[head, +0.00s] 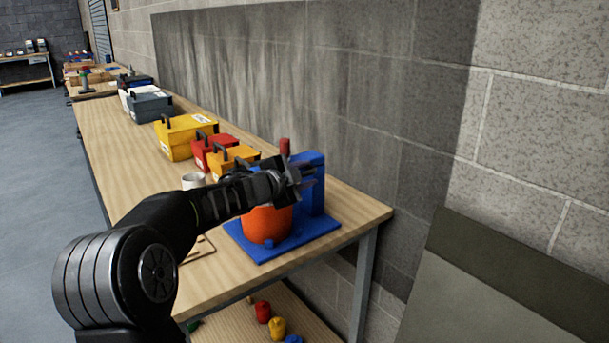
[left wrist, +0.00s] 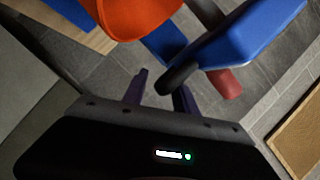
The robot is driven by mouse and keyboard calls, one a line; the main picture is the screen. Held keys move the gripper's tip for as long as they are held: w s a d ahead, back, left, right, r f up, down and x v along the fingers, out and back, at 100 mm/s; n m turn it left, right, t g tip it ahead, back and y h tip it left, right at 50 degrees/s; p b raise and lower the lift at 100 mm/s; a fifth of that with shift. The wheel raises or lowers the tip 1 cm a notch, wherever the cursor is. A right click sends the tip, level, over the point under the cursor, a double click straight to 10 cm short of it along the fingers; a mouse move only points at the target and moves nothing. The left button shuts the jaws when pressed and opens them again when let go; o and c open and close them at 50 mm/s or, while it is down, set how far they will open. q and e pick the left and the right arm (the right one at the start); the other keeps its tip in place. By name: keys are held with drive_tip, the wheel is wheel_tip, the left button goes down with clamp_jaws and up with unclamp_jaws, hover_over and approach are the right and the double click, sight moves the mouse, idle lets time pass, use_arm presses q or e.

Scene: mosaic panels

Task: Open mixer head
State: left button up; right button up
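The mixer stands on the near end of the workbench in the head view. It has a blue base plate (head: 268,250), a blue upright body (head: 314,200), an orange bowl (head: 266,226) and a red knob (head: 285,147). My left gripper (head: 309,178) is at the top of the mixer, above the bowl, and its hand covers much of the mixer head. In the left wrist view the fingers (left wrist: 162,84) are apart. A dark rounded piece (left wrist: 176,81) at the blue mixer head (left wrist: 245,35) lies by the fingertips; contact is unclear. My right gripper is not in view.
Yellow (head: 181,136), red (head: 215,151) and orange (head: 235,160) toolboxes stand further along the workbench (head: 120,150), with a white cup (head: 193,180) nearer. A block wall (head: 420,110) runs close behind. Several coloured pieces lie on the lower shelf (head: 240,327).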

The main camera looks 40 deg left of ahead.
use_arm(q)
drive_tip(key=shift+c, duration=0.4)
clamp_jaws()
drive_tip(key=shift+f, duration=0.2)
idle(0.7)
